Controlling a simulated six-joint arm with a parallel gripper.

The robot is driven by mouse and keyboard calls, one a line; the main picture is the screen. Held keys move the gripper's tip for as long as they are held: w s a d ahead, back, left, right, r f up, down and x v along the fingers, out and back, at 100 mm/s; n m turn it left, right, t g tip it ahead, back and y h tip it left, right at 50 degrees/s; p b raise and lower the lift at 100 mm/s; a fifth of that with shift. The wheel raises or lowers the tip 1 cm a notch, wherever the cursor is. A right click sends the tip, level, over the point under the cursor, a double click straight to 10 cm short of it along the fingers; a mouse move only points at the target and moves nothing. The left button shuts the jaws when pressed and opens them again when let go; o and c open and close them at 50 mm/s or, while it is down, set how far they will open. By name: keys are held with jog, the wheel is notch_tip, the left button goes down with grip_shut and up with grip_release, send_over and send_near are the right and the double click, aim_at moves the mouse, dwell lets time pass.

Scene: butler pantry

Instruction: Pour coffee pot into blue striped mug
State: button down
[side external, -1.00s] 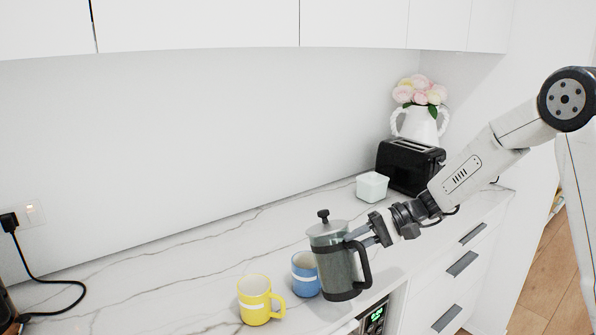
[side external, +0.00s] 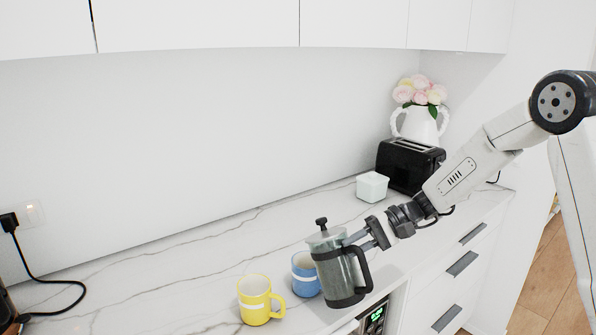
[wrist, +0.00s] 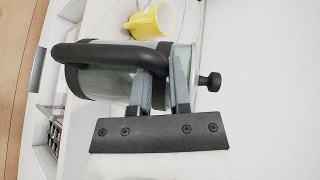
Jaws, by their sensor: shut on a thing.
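The coffee pot (side external: 338,268) is a glass press pot with a black handle, black base band and plunger knob. My gripper (side external: 360,240) is shut on the upper part of its handle and holds it in front of the blue striped mug, tilted slightly. The wrist view shows both fingers (wrist: 160,88) around the handle, with the coffee pot (wrist: 118,82) beyond them. The blue striped mug (side external: 304,275) stands on the counter, partly hidden behind the pot in the side view. I cannot see it in the wrist view.
A yellow striped mug (side external: 255,300) stands left of the blue one and shows in the wrist view (wrist: 151,20). A white lidded box (side external: 371,187), a black toaster (side external: 408,166) and a flower vase (side external: 420,124) are farther back. The left counter is mostly clear.

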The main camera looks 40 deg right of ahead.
jog(key=shift+w+f, duration=0.15)
jog(key=shift+f, duration=0.1)
dwell(0.3)
jog(key=shift+w+r+m+g+h, duration=0.15)
jog(key=shift+w+r+m+g, duration=0.3)
jog(key=shift+r+m+g, duration=0.2)
jog(key=shift+w+r+m+g+h, duration=0.15)
jog(key=shift+w+r+m+g, duration=0.35)
jog(key=shift+g, duration=0.25)
dwell(1.3)
jog(key=shift+w+r+m+g, duration=0.75)
jog(key=shift+w+r+g, duration=0.25)
dwell(3.8)
